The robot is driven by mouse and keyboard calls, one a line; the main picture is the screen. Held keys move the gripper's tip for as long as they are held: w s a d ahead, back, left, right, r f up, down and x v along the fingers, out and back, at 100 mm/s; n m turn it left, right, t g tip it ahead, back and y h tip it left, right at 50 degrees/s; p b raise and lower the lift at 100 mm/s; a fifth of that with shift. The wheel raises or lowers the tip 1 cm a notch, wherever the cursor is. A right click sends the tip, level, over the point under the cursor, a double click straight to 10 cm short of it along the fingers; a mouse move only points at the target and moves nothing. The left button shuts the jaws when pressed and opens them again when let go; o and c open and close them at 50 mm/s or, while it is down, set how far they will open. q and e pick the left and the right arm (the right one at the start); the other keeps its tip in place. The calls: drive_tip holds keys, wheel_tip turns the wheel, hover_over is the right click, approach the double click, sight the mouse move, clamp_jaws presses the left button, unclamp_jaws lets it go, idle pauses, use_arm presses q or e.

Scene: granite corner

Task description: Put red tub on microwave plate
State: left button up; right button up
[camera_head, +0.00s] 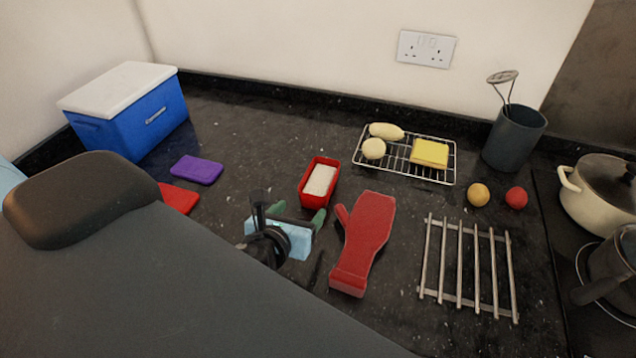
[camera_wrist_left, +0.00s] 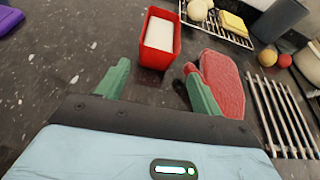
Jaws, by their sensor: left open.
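The red tub (camera_head: 306,192), with a white filling, stands upright on the dark granite counter near the middle of the head view. It also shows in the left wrist view (camera_wrist_left: 156,57), just beyond my fingertips. My left gripper (camera_head: 297,217) is open, with its green fingers apart and nothing between them. In the left wrist view the fingers (camera_wrist_left: 158,78) point toward the near end of the tub and are short of it. No microwave plate can be made out in either view. My right gripper is not in view.
A red oven mitt (camera_head: 366,240) lies right of the tub, close to my right-hand finger. A metal trivet (camera_head: 460,266), a wire rack (camera_head: 400,165) with food, a blue cooler (camera_head: 130,115) and a purple sponge-like block (camera_head: 197,170) lie around.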

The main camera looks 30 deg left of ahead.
sight(312, 197)
use_arm(q)
drive_tip(key=x, duration=0.6)
drive_tip(key=shift+w+a+f, duration=0.1)
drive_tip(key=shift+w+f, duration=0.1)
drive_tip(key=shift+w, duration=0.1)
drive_tip(key=shift+w, duration=0.1)
drive_tip(key=shift+x, duration=2.5)
drive_tip(key=shift+a+r, duration=0.1)
drive_tip(key=shift+c, duration=0.5)
drive_tip(key=c, duration=0.8)
wheel_tip(312, 197, up, 10)
drive_tip(key=s+d+m+h, duration=0.1)
drive_tip(key=d+m+h, duration=0.1)
drive_tip(key=d, duration=0.6)
drive_tip(key=shift+s+h, duration=0.3)
drive_tip(key=shift+h, duration=0.1)
